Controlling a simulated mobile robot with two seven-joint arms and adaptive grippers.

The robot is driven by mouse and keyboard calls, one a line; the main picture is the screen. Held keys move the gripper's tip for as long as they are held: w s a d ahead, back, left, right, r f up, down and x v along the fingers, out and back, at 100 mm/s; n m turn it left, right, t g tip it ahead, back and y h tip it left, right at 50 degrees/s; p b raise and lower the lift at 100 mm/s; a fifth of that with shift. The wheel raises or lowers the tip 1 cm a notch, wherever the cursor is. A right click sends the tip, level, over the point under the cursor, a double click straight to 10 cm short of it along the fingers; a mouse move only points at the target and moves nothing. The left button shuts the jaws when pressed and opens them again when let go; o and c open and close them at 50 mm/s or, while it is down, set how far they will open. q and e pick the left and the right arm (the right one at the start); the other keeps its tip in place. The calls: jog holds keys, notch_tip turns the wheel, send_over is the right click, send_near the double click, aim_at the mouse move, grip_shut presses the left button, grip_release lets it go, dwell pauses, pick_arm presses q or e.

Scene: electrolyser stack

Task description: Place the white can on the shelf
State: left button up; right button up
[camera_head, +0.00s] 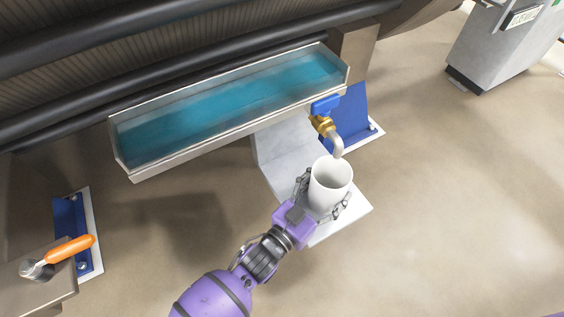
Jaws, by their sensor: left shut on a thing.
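The white can (329,187) is an open-topped cylinder, upright, just right of the picture's middle. My left gripper (325,200) is shut on it, with its fingers around the can's sides. The can is over or on a pale shelf (352,213) below the tap; I cannot tell whether its base touches the shelf. The tap (326,121) has a blue handle and a brass body, and its curved spout ends close to the can's rim. My right gripper is not in view.
A long trough (225,105) of blue liquid runs behind the shelf. A blue bracket (346,118) stands right of the tap. An orange-handled tool (70,249) lies on a ledge at lower left. A grey cabinet (500,45) stands at upper right. The floor at right is clear.

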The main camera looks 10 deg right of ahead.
pick_arm(q)
jog(key=o, duration=1.4)
jog(key=shift+f, duration=0.1)
jog(key=shift+s+a+r+p, duration=0.2)
jog(key=shift+a+p, duration=0.05)
jog(key=shift+p, duration=0.1)
jog(key=p+v, duration=0.4)
jog(key=v, duration=0.7)
jog(key=shift+s+a, duration=0.15)
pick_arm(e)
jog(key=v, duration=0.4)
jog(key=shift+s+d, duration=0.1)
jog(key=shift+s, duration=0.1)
